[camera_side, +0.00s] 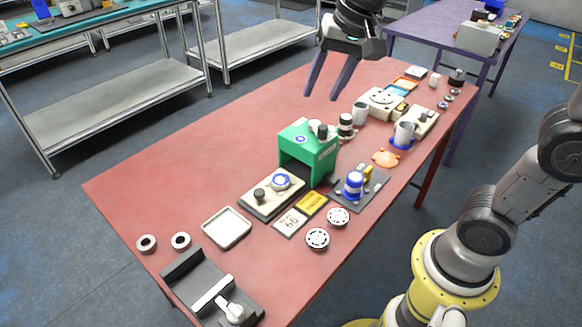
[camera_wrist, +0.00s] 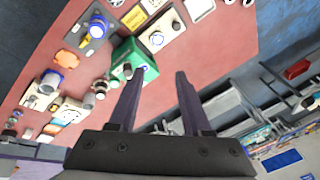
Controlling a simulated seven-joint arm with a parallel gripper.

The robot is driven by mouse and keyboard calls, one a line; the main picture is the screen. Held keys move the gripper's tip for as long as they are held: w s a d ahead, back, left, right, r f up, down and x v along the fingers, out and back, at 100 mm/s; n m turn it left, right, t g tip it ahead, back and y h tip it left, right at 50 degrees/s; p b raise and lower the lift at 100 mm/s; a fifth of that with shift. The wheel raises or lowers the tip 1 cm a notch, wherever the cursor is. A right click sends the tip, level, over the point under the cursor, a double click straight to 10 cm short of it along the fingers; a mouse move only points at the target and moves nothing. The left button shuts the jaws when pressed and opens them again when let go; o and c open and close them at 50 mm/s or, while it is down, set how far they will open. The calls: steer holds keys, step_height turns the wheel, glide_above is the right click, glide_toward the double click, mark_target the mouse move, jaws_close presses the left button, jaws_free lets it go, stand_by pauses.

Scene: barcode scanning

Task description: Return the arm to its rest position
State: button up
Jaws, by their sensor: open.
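My gripper (camera_side: 323,80) hangs above the far edge of the red table (camera_side: 160,195) in the side view, its two dark fingers apart with nothing between them. In the wrist view my gripper (camera_wrist: 155,80) also shows open and empty. The green scanner-like stand (camera_side: 313,160) stands upright mid-table, well below and apart from the fingers. It also shows in the wrist view as a green block (camera_wrist: 128,52), left of the fingertips.
Blue-and-white part (camera_side: 353,187), white tray (camera_side: 227,228), grey vise-like fixture (camera_side: 190,265) and printed cards (camera_side: 291,222) lie on the table. Several small parts crowd its far right. Metal shelves (camera_side: 125,88) and a purple table (camera_side: 420,28) stand behind. The table's left part is clear.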

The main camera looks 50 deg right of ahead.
steer(key=s+d+f+n+t, duration=0.1)
steer(key=s+f+n, duration=0.2)
steer(key=s, duration=0.5)
steer(key=s+d+f+n, duration=0.2)
steer(key=s+n, duration=0.3)
steer(key=s, duration=0.3)
steer(key=shift+s+f+n+t, duration=0.3)
steer(key=shift+f+t, duration=0.1)
steer(key=shift+f, duration=0.35)
